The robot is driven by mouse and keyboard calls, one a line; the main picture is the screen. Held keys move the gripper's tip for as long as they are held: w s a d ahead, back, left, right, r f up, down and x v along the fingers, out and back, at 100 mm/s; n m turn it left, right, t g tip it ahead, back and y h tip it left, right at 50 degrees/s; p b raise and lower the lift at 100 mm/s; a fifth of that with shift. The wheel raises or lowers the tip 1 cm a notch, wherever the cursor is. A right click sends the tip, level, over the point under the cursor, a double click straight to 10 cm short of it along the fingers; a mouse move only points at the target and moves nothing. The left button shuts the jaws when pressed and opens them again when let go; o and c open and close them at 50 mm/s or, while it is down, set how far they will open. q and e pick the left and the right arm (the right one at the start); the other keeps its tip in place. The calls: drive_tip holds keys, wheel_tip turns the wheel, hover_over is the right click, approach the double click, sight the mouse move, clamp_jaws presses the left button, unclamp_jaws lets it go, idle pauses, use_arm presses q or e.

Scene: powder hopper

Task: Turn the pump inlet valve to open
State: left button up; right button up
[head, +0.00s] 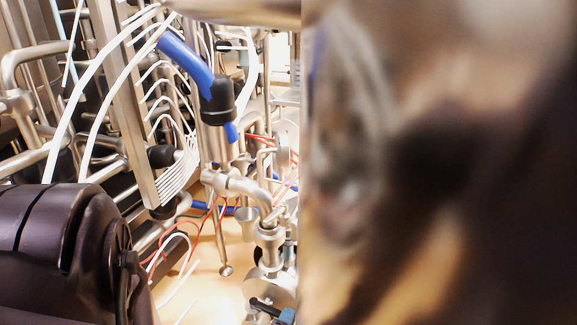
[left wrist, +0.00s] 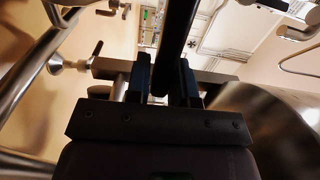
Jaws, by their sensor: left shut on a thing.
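In the left wrist view my left gripper (left wrist: 162,78) has its two dark fingers on either side of a long black bar (left wrist: 178,35), and it is shut on it. The bar looks like a valve handle and runs up out of the picture. The valve body cannot be made out in that view. In the head view a dark part of my left arm (head: 70,250) fills the lower left, and the fingers cannot be made out. A small black lever-like part (head: 264,307) shows low in the middle, by steel fittings. My right gripper is not in view.
A large blurred shiny surface (head: 440,160) close to the head camera hides the right half. Steel pipework (head: 270,240), a blue hose (head: 185,62) and white tubes (head: 95,75) crowd the left and middle. In the left wrist view a steel pipe (left wrist: 38,70) stands left.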

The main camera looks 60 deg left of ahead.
use_arm(q)
drive_tip(key=shift+v, duration=1.05)
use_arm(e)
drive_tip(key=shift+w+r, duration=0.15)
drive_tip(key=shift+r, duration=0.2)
use_arm(q)
drive_tip(key=shift+s+a+f, duration=0.1)
drive_tip(key=shift+a, duration=0.05)
drive_tip(key=shift+s+p, duration=0.15)
drive_tip(key=shift+p, duration=0.15)
drive_tip(key=shift+s+d+p, duration=0.15)
drive_tip(key=shift+s+d, duration=0.1)
drive_tip(key=shift+s, duration=0.35)
drive_tip(key=shift+s+d+p, duration=0.15)
drive_tip(key=shift+s+d, duration=0.05)
drive_tip(key=shift+s, duration=0.4)
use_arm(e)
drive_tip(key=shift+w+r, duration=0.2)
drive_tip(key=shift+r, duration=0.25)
use_arm(q)
drive_tip(key=shift+s, duration=0.1)
drive_tip(key=s, duration=0.2)
drive_tip(key=shift+s, duration=0.3)
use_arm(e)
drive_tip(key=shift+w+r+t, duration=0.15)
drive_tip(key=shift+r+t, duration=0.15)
